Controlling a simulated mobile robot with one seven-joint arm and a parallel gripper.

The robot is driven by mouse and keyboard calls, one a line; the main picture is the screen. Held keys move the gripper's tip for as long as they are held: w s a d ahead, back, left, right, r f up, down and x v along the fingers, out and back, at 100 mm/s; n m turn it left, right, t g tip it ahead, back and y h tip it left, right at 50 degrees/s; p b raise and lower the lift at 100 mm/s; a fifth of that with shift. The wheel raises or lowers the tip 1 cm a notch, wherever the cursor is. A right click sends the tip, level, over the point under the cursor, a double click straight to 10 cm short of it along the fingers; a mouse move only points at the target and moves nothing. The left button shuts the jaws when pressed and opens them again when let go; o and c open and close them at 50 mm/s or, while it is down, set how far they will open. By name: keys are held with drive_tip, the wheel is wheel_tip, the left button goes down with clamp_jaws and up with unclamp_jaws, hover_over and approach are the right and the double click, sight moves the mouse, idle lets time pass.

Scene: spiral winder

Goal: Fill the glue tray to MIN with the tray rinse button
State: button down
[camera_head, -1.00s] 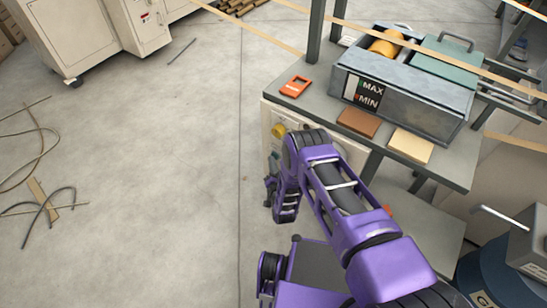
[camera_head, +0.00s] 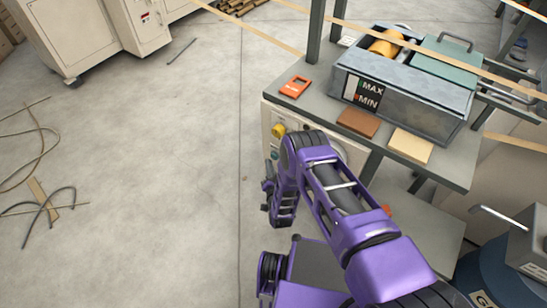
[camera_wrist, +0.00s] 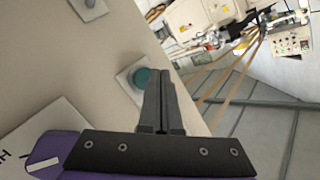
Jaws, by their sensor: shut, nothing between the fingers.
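The grey metal glue tray (camera_head: 420,107) sits on the bench with a black MAX/MIN label (camera_head: 362,92) on its front; the fluid level inside cannot be made out. A round teal button (camera_wrist: 141,77) on a square light plate is set in the pale cabinet panel in the wrist view. No lettering is readable beside it, so I cannot tell whether it is the tray rinse button. My gripper (camera_wrist: 160,74) is shut and empty. Its fingertips appear just right of the teal button and partly overlap its plate; contact cannot be told.
A yellow knob (camera_head: 278,130) is on the cabinet front below the bench. An orange device (camera_head: 295,87), a brown block (camera_head: 358,122) and a tan block (camera_head: 410,145) lie along the bench edge. The floor to the left is mostly clear, with loose cables (camera_head: 40,205).

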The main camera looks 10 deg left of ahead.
drive_tip(key=shift+s+a+p, duration=0.1)
drive_tip(key=shift+s+a, duration=0.2)
drive_tip(key=shift+s, duration=0.45)
drive_tip(key=shift+s+a+p, duration=0.15)
drive_tip(key=shift+s+a, duration=0.2)
drive_tip(key=shift+s, duration=0.45)
drive_tip(key=shift+s+a+p, duration=0.1)
drive_tip(key=shift+s+a, duration=0.2)
drive_tip(key=shift+s, duration=0.45)
idle(1.1)
drive_tip(key=s, duration=0.1)
drive_tip(key=s+a, duration=0.1)
drive_tip(key=s, duration=0.1)
drive_tip(key=shift+s+a, duration=0.25)
drive_tip(key=shift+w, duration=0.15)
drive_tip(key=w+d+b, duration=0.1)
drive_tip(key=w+d, duration=0.2)
drive_tip(key=w, duration=0.5)
drive_tip(key=shift+d, duration=0.2)
idle(2.0)
drive_tip(key=shift+w+d, duration=0.15)
drive_tip(key=shift+w, duration=0.2)
